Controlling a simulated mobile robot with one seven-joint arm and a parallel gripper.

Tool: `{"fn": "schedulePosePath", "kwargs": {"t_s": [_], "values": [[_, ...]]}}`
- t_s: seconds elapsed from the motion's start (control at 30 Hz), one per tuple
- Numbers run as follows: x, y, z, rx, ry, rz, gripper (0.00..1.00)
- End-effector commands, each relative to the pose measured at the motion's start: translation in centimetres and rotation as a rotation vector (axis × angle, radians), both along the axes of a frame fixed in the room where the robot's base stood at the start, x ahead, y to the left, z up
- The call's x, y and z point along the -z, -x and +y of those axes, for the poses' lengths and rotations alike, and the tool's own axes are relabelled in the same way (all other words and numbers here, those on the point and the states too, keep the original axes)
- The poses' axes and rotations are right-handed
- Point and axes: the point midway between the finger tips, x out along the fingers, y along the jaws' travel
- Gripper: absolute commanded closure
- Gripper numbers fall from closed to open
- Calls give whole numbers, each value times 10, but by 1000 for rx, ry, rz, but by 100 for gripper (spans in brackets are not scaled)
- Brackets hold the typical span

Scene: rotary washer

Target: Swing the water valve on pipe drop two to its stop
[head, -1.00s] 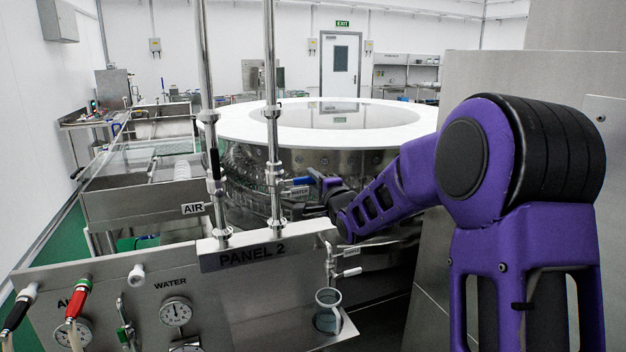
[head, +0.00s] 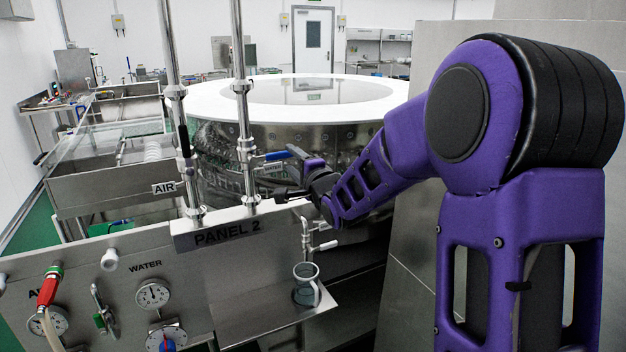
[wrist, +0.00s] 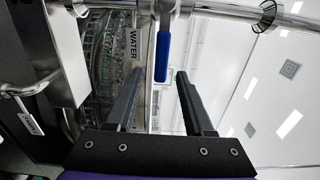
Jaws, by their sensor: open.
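The water valve's blue lever (head: 277,156) sticks out to the right, nearly level, from the right-hand vertical pipe (head: 241,100), above the WATER tag (head: 269,169). In the wrist view the blue lever (wrist: 162,57) lies between the tips of my fingers, with the WATER tag (wrist: 134,42) to its left. My gripper (head: 288,172) is open, its fingers spread around the lever's free end. In the wrist view my gripper (wrist: 160,78) shows a gap on both sides of the lever.
The left pipe (head: 176,100) carries an AIR tag (head: 164,187). The PANEL 2 board (head: 226,234) stands in front, with gauges and hose fittings. The round washer (head: 300,135) is behind the pipes.

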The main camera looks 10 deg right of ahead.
Motion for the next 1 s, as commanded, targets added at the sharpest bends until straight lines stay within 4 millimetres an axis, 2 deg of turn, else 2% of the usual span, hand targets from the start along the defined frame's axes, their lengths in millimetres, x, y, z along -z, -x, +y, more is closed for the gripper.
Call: {"fn": "schedulePosePath", "kwargs": {"t_s": [0.03, 0.3, 0.5, 0.7, 1.0], "values": [[0, 13, -5, 2, 2, -2, 48], [-1, 76, -25, 3, 2, -2, 48], [-1, 109, -35, 1, 1, -1, 48], [0, 122, -39, 1, -1, -1, 48], [0, 123, -40, 0, -1, -1, 48]]}}
